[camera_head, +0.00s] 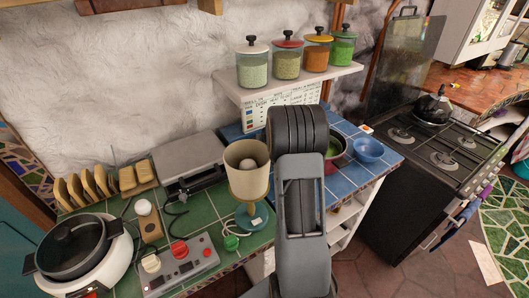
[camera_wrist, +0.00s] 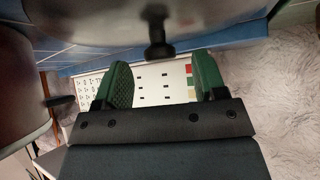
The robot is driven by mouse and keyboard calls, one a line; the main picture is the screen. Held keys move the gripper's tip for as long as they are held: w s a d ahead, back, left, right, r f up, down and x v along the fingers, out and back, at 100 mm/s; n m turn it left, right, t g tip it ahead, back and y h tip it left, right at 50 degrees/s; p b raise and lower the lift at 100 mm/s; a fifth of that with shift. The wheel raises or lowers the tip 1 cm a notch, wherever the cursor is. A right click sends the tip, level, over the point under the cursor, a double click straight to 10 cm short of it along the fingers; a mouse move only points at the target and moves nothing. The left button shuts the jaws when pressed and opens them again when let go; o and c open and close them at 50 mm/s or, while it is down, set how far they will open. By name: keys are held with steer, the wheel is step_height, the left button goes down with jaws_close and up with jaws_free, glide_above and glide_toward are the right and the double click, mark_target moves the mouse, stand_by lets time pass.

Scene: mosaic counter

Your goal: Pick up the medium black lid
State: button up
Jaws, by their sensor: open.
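In the wrist view, a broad grey, shiny lid (camera_wrist: 220,18) fills the top edge, with a black knob (camera_wrist: 156,32) jutting toward my gripper (camera_wrist: 163,74). My gripper is open and empty, its two green-padded fingers apart on either side of the knob's line. The knob appears just beyond the fingertips, not between them. I cannot tell for sure that this is the medium black lid. In the head view my arm hides the fingers and this lid. Another dark lid (camera_head: 78,240) covers a black pot on the white cooker at the left.
A red pot (camera_head: 337,168) and a blue bowl (camera_head: 368,150) stand on the blue tiles right of my arm. A cream-shaded lamp (camera_head: 247,184) stands close on the left. A shelf (camera_head: 300,85) with several jars is above. A stove (camera_head: 430,150) is at the right.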

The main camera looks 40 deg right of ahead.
steer(key=shift+x, duration=1.55)
steer(key=shift+c, duration=0.5)
steer(key=c, duration=1)
steer(key=shift+r, duration=0.1)
